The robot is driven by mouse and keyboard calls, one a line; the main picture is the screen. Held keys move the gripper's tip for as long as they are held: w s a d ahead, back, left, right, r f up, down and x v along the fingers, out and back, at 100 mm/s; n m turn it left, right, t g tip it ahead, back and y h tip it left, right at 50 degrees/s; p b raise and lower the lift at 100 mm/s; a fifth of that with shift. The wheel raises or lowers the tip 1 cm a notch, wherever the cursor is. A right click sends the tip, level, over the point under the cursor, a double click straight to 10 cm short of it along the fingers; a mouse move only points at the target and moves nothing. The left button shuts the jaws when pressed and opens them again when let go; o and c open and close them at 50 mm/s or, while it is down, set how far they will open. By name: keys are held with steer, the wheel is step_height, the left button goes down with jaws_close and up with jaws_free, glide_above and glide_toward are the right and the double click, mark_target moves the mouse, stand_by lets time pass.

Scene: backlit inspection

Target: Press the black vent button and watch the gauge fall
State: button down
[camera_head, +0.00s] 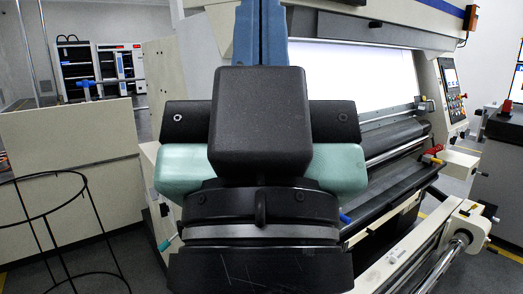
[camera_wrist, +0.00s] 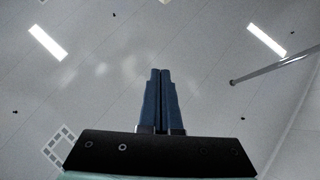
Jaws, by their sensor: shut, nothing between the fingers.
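My gripper (camera_wrist: 160,75) shows in the wrist view with its two blue fingers together, shut and empty, pointing up toward the ceiling. In the head view my gripper's blue fingers (camera_head: 260,35) rise at the top centre, above my dark wrist. No black vent button and no gauge can be made out in either view. My arm hides the middle of the machine in the head view. A control panel (camera_head: 452,88) with a screen and small buttons is on the machine's right side, apart from my gripper.
A large inspection machine with a bright backlit panel (camera_head: 360,75) and rollers (camera_head: 395,135) stands behind and right of my arm. A black wire stand (camera_head: 45,212) is at the left, before a beige cabinet (camera_head: 75,150). A pole (camera_wrist: 275,68) crosses the wrist view's right.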

steer(key=w+f+m+g+b, duration=0.2)
steer(key=w+f+g+b, duration=0.1)
steer(key=w+f, duration=0.55)
steer(key=w+f+m+g+b, duration=0.2)
steer(key=w+f, duration=0.3)
steer(key=f, duration=0.7)
steer(key=w+f+m+g+h+b, duration=0.1)
steer(key=w+f+m+g+b, duration=0.15)
steer(key=f, duration=0.95)
steer(key=w+f+m+g+h+b, duration=0.1)
steer(key=w+f+g+b, duration=0.15)
steer(key=f, duration=0.95)
steer(key=s+f+m+g+b, duration=0.1)
steer(key=s+f+g+b, duration=0.1)
steer(key=f, duration=1.3)
steer(key=s+f+m+g+b, duration=0.2)
steer(key=s+f, duration=0.4)
steer(key=f, duration=1)
steer(key=s+f+m+g+b, duration=0.2)
steer(key=s+f+g+b, duration=0.1)
steer(key=f, duration=1.2)
steer(key=shift+s+f+g+h, duration=0.25)
steer(key=shift+s+g+h, duration=0.2)
steer(key=shift+g, duration=0.35)
steer(key=shift+a+f+b, duration=0.1)
steer(key=shift+f+b, duration=0.05)
steer(key=shift+b, duration=0.2)
